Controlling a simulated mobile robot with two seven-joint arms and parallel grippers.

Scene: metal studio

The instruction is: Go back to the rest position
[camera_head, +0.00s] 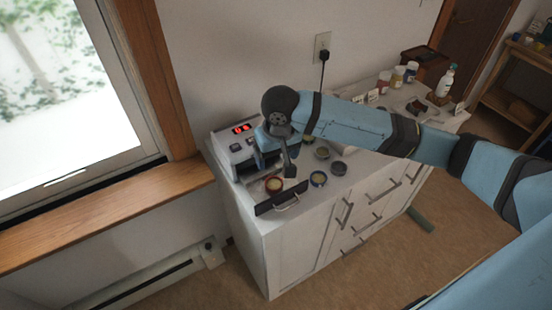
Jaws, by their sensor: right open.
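My right arm (350,124) reaches in from the right across the white cabinet. My right gripper (277,158) points down above the left end of the cabinet top, in front of a white machine (221,144) with a red lit display. The gripper is open. One dark finger shows clearly, and I see nothing held. It hangs just behind a small round container (273,184) with yellowish contents; I cannot tell whether they touch. My left gripper is not in view.
A dark panel with a metal handle (281,198) stands at the cabinet's front edge. Small round containers (318,179) sit right of the gripper. Jars (397,77) and a white bottle (446,82) stand farther right. A window sill (110,205) is at left.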

